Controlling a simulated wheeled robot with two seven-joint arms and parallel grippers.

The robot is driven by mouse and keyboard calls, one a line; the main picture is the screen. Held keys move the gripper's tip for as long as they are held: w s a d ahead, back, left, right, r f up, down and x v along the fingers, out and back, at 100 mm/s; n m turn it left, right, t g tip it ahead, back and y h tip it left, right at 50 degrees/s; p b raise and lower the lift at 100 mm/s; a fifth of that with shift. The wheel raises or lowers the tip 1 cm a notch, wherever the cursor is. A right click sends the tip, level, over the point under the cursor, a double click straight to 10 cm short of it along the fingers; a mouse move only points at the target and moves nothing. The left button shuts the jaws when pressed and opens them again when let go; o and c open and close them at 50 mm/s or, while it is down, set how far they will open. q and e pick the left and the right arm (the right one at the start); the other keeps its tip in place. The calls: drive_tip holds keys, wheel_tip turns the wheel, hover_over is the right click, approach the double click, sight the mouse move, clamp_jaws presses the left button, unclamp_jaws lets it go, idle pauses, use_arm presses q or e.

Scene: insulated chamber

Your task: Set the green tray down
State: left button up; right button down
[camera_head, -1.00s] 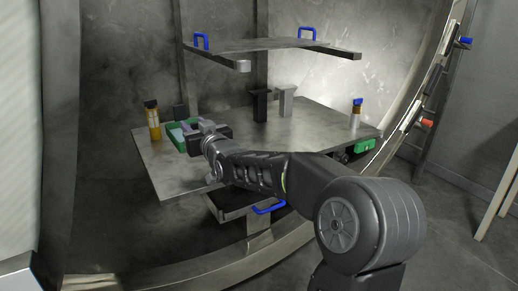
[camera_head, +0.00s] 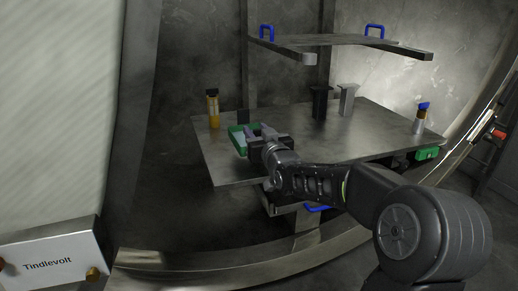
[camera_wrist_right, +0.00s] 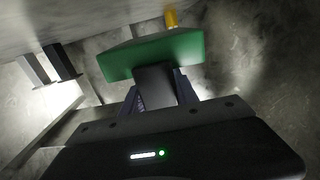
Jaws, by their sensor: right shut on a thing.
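In the right wrist view, the green wall of the tray (camera_wrist_right: 160,55) spans above the jaws of the gripper (camera_wrist_right: 158,85). The tray looks about level and close to the tabletop, but I cannot tell whether its underside touches it. My left gripper is not in view.
An amber bottle (camera_head: 213,110) stands behind the tray. A black post (camera_head: 320,102) and a grey post (camera_head: 347,98) stand farther back. A blue-capped bottle (camera_head: 420,118) is at the right. A shelf with blue handles (camera_head: 335,40) hangs above. The front middle of the table is clear.

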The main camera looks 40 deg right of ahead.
drive_tip(key=shift+r, duration=0.1)
drive_tip(key=shift+f+b, duration=0.8)
drive_tip(key=shift+f, duration=1.7)
drive_tip(key=shift+f, duration=0.1)
drive_tip(key=c, duration=0.9)
unclamp_jaws()
